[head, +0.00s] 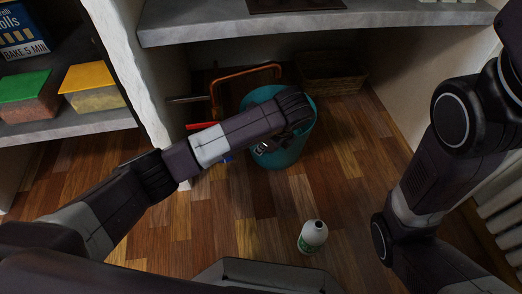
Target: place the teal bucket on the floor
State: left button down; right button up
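The teal bucket (285,157) is upright below the counter, in the middle of the head view. My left arm reaches in from the left and crosses over the bucket, hiding part of its rim and inside. My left gripper (264,147) is at the bucket's near left side, overlapping it in the picture. Its fingers are dark and mostly hidden, so I cannot tell whether they grip the bucket. Whether the bucket's base touches the floor (190,225) is also unclear. My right arm is folded at the right, with its gripper out of view.
A white bottle (313,237) stands on the floor in front of the bucket. An orange-framed tool (246,72) and a wicker basket (333,84) are behind it. The grey counter (320,20) overhangs this space. Shelves with food containers (93,86) are at the left.

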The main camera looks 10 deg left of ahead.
pick_arm(q)
jog(key=c, duration=2.2)
grip_release()
jog(key=shift+o, duration=0.2)
jog(key=shift+s+d+r+p, duration=0.1)
jog(key=shift+d+r+p, duration=0.05)
jog(key=shift+r+p, duration=0.45)
jog(key=p+v, duration=0.8)
jog(key=v, duration=0.3)
